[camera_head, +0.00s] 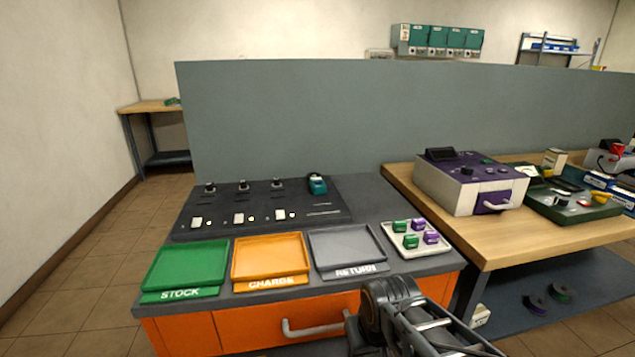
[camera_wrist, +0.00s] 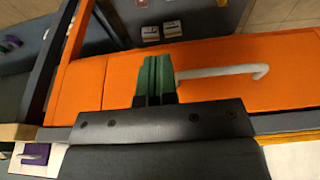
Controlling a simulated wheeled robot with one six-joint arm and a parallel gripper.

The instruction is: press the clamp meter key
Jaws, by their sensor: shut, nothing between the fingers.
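A small teal and dark device (camera_head: 317,184), which looks like the clamp meter, sits at the back right of the black panel (camera_head: 335,211) on the workstation. Its key is too small to make out. My gripper shows in the wrist view (camera_wrist: 155,74) with its green-faced fingers together and nothing between them. Behind the fingers in that view is the orange cabinet front (camera_wrist: 100,85) with a pale bar handle (camera_wrist: 225,72). In the head view my arm is low at the front, well apart from the teal device; the fingertips cannot be made out there.
Green (camera_head: 190,262), orange (camera_head: 268,257) and grey (camera_head: 345,247) trays line the front. A white tray (camera_head: 437,252) holds several green and purple blocks. A purple-topped instrument (camera_head: 470,180) stands on the wooden bench (camera_head: 500,245). A grey partition (camera_head: 300,115) rises behind.

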